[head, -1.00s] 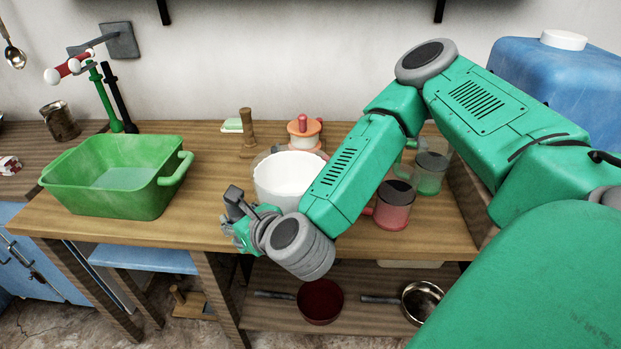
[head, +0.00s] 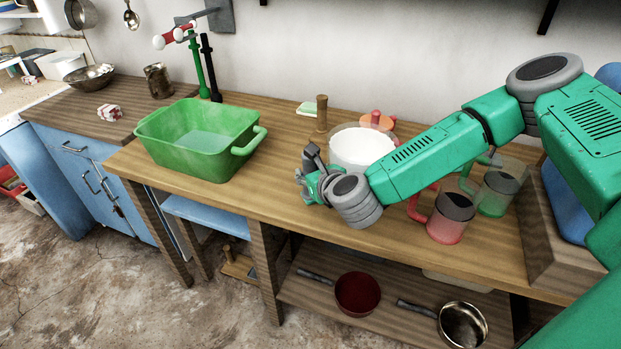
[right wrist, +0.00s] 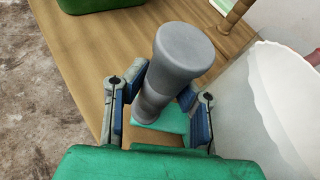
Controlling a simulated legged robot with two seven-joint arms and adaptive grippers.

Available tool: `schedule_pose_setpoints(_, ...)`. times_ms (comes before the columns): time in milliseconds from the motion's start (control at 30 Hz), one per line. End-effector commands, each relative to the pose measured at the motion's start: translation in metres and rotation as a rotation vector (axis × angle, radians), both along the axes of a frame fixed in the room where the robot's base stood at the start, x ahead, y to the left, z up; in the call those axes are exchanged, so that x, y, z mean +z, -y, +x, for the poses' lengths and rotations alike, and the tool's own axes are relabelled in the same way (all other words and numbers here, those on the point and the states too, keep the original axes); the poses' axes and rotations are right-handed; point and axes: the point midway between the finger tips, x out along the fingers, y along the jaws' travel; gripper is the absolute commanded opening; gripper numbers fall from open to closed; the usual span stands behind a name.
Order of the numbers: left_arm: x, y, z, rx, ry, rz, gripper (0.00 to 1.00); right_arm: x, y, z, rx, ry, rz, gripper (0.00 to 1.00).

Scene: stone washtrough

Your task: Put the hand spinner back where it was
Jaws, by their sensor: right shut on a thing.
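My right gripper (head: 316,182) is over the front of the wooden counter, just left of the white tub (head: 362,147). It is shut on a dark grey, knob-ended thing (head: 312,156) that points upward. In the right wrist view this grey thing (right wrist: 177,62) stands between the two blue-padded fingers, with a flat teal piece below it. I cannot tell whether it is part of the hand spinner. Behind the white tub is an orange lid-like piece (head: 375,121) with a red knob, partly hidden. My left gripper is not in view.
A green basin (head: 193,150) stands to the left on the counter (head: 270,195). A red mug (head: 450,222) and a green mug (head: 497,192) stand to the right, near my arm. A wooden peg (head: 321,114) stands behind. Pans sit on the shelf below.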

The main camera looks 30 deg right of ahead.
Motion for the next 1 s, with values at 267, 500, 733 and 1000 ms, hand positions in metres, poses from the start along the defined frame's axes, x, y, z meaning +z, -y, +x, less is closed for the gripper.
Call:
schedule_pose_setpoints(267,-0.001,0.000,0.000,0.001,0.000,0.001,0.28,-0.019,0.003,0.001,0.001,0.002,0.003,0.00)
schedule_pose_setpoints(500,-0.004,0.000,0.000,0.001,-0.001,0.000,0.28,-0.023,0.005,0.000,0.001,-0.001,0.005,0.32)
schedule_pose_setpoints(733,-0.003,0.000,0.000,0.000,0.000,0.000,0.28,-0.022,0.003,0.000,0.001,-0.001,0.003,0.43)
schedule_pose_setpoints(1000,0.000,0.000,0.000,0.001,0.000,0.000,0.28,-0.016,0.001,-0.008,0.003,-0.002,0.003,0.43)
